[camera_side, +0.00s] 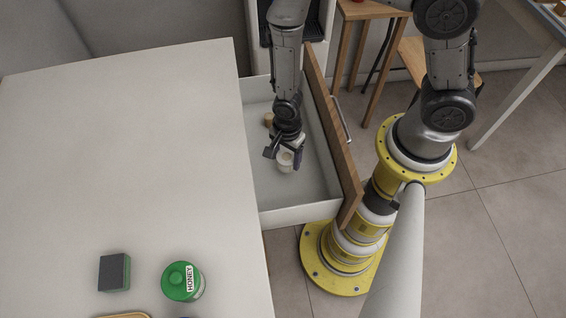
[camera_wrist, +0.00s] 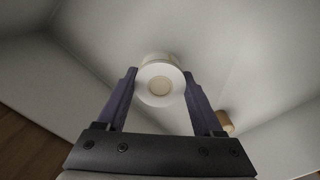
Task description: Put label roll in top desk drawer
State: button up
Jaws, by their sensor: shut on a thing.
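The label roll (camera_side: 285,160) is a small white ring with a tan core. My gripper (camera_side: 284,156) is shut on it, inside the outline of the open top desk drawer (camera_side: 300,213). In the wrist view the label roll (camera_wrist: 160,84) sits between the two dark fingers of my gripper (camera_wrist: 160,88), with the pale drawer floor behind it. The drawer is pulled out to the right of the desk and has a wooden front with a metal handle. I cannot tell whether the roll touches the drawer floor.
A small tan object (camera_side: 269,119) lies in the drawer behind my gripper, and it also shows in the wrist view (camera_wrist: 225,121). On the white desk (camera_side: 120,150) are a green honey jar (camera_side: 181,282) and a dark block (camera_side: 114,272). A wooden stool (camera_side: 372,12) stands beyond the drawer.

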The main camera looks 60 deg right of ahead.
aim_at(286, 165)
jog(key=shift+f, duration=2.05)
jog(key=o, duration=1.4)
jog(key=shift+f, duration=0.15)
jog(key=shift+c, duration=0.2)
